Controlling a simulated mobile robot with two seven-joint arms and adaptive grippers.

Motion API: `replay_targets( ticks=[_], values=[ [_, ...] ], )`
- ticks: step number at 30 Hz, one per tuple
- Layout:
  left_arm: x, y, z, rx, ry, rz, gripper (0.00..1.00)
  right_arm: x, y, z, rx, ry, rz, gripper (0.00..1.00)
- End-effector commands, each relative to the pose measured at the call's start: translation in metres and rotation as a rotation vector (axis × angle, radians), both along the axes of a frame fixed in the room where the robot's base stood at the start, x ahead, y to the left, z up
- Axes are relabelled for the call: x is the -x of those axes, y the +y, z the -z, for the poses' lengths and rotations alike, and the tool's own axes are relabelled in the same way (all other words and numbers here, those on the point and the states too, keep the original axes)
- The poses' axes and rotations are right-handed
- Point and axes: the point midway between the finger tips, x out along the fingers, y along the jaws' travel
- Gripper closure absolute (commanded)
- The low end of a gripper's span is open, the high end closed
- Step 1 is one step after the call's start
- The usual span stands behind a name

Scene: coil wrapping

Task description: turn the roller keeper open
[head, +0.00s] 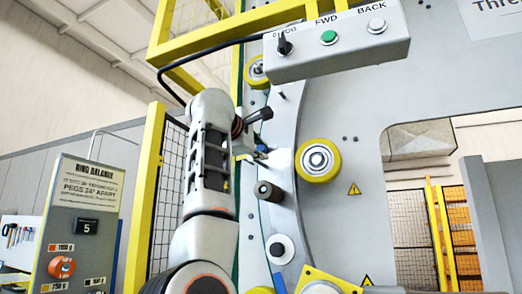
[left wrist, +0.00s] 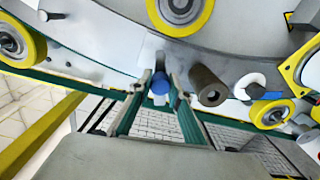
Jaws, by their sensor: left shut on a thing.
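My left gripper (head: 257,148) reaches in from the left at the edge of the grey ring frame. In the left wrist view its two fingers (left wrist: 158,92) are closed on a small blue knob (left wrist: 160,86), which I take to be the roller keeper. The knob sits at the ring's edge, below a yellow-rimmed roller (left wrist: 180,12). In the head view the keeper is mostly hidden by my gripper, and its turned position cannot be told. My right gripper is not in view.
A dark cylindrical peg (left wrist: 208,86) stands close beside the gripper. A yellow roller (head: 318,160) is to its right in the head view. The control box (head: 335,45) hangs above. A mesh guard with a yellow post (head: 150,195) stands left of my arm.

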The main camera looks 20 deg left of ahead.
Motion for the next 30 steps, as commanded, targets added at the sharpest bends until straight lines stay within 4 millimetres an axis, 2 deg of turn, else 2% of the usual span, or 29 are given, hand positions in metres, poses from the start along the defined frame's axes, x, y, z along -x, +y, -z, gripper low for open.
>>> replay_targets(
  ticks=[9, 19, 20, 21, 22, 30],
  values=[
    [0.0005, 0.0016, -0.0029, 0.054, -0.002, -0.002, 1.0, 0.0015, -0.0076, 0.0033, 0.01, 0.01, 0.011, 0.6],
    [0.0007, 0.0019, -0.003, 0.057, -0.002, -0.002, 1.0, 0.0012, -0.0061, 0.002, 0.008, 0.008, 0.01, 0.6],
    [0.0007, 0.0019, -0.0031, 0.057, -0.002, -0.002, 0.79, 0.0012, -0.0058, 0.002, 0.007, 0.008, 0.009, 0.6],
    [0.0007, 0.0019, -0.0031, 0.057, -0.003, -0.002, 0.69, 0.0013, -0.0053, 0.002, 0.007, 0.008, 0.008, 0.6],
    [0.0007, 0.0019, -0.0031, 0.057, -0.002, -0.002, 0.64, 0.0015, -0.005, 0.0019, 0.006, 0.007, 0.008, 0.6],
    [0.0004, 0.0015, -0.0026, 0.055, -0.001, -0.001, 0.64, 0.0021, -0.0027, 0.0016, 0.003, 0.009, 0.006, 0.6]
  ],
)
